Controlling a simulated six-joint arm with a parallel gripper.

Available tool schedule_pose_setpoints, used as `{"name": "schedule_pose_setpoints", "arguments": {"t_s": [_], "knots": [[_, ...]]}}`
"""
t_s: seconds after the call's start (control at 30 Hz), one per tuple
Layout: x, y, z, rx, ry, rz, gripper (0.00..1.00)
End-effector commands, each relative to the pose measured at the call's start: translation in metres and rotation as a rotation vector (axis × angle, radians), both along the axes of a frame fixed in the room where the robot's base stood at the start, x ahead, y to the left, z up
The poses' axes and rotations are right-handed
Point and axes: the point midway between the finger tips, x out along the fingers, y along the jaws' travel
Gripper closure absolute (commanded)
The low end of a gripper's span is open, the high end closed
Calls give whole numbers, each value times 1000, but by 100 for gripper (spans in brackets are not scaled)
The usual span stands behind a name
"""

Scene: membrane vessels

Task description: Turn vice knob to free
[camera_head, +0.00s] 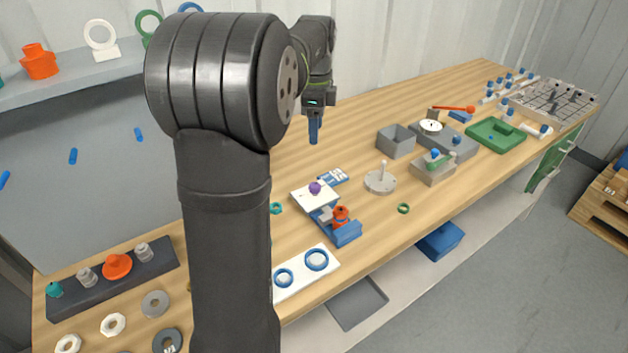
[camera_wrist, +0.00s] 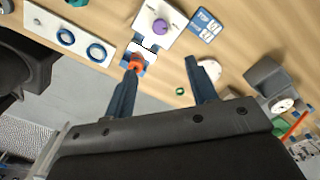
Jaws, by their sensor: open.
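A blue vice-like block (camera_head: 347,234) with an orange knob (camera_head: 340,215) sits on the wooden bench, right of my arm. Beside it is a white plate (camera_head: 305,198) with a purple knob (camera_head: 315,188). I cannot tell for certain which knob belongs to the vice. In the wrist view the orange knob (camera_wrist: 136,62) shows near the left fingertip, and the purple knob (camera_wrist: 160,26) lies farther off. My gripper (camera_head: 314,136) is above the bench, apart from both knobs. Its blue fingers (camera_wrist: 160,68) are spread and empty.
A blue-and-white card (camera_head: 333,177) lies behind the white plate. A white board with blue rings (camera_head: 317,260) lies in front. A grey disc with a peg (camera_head: 380,182), a grey box (camera_head: 396,141) and a green tray (camera_head: 496,135) stand to the right.

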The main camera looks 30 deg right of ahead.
Motion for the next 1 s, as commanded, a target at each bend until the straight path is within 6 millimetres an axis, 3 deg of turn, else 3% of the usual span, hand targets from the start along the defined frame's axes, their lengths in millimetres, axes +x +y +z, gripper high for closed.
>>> {"name": "schedule_pose_setpoints", "arguments": {"t_s": [0.2, 0.47, 1.0], "knots": [[0, -1, -3, 0, 0, 231, 48], [0, 0, -22, 2, 2, 269, 48], [0, 0, -136, 2, 2, 267, 48]]}}
